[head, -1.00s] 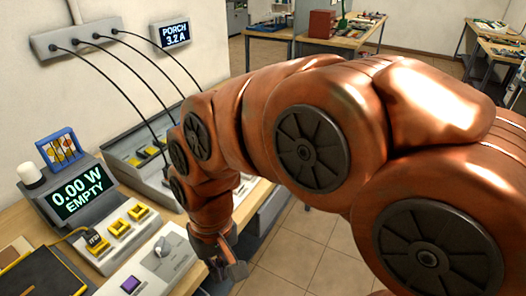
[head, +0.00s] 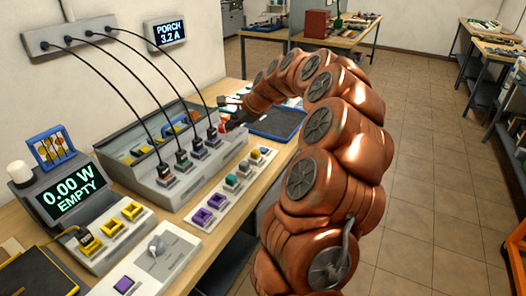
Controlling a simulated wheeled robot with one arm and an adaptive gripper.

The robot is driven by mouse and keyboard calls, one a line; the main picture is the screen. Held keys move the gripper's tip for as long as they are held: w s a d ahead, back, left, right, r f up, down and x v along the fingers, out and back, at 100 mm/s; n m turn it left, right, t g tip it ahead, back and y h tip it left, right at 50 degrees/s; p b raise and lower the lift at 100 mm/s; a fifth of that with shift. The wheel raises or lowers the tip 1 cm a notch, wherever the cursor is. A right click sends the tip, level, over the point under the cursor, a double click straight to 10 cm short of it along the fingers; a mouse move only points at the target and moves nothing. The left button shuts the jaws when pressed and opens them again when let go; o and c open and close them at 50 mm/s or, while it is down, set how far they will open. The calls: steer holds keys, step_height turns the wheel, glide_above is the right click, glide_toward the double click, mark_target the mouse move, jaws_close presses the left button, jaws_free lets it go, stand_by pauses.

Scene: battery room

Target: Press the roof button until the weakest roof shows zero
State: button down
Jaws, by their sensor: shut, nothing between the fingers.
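A wall display (head: 165,34) at the upper left reads "PORCH 3.2 A". A grey desk display (head: 72,190) reads "0.00 W EMPTY". No label in view marks a roof button. A grey sloped box (head: 150,192) holds several plugs on black cables. Something small and red (head: 222,126) shows at its far right end. My gripper (head: 232,116) is there, dark and small in the picture, shut and empty. I cannot tell whether it touches the red part. A pale strip (head: 228,188) in front carries purple, green, white and yellow pieces.
A panel with yellow sockets (head: 112,230) and a knob panel (head: 150,265) with a purple button stand at the near left. A small bead frame (head: 52,147) stands behind the desk display. A dark blue tray (head: 275,124) lies past my gripper.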

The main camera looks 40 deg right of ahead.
steer(key=s+d+f+m+h, duration=0.1)
steer(key=d+m, duration=0.4)
steer(key=d, duration=0.8)
steer(key=shift+s+f+t+h, duration=0.35)
steer(key=shift+f+h, duration=0.35)
steer(key=shift+f, duration=0.25)
steer(key=shift+a+f, duration=0.1)
steer(key=shift+f, duration=0.05)
steer(key=b, duration=0.4)
glide_above(264, 150)
step_height(264, 150, down, 6)
steer(key=shift+r, duration=0.1)
steer(key=shift+f+b, duration=0.35)
steer(key=shift+f, duration=1)
steer(key=shift+f, duration=0.2)
steer(key=shift+f, duration=0.25)
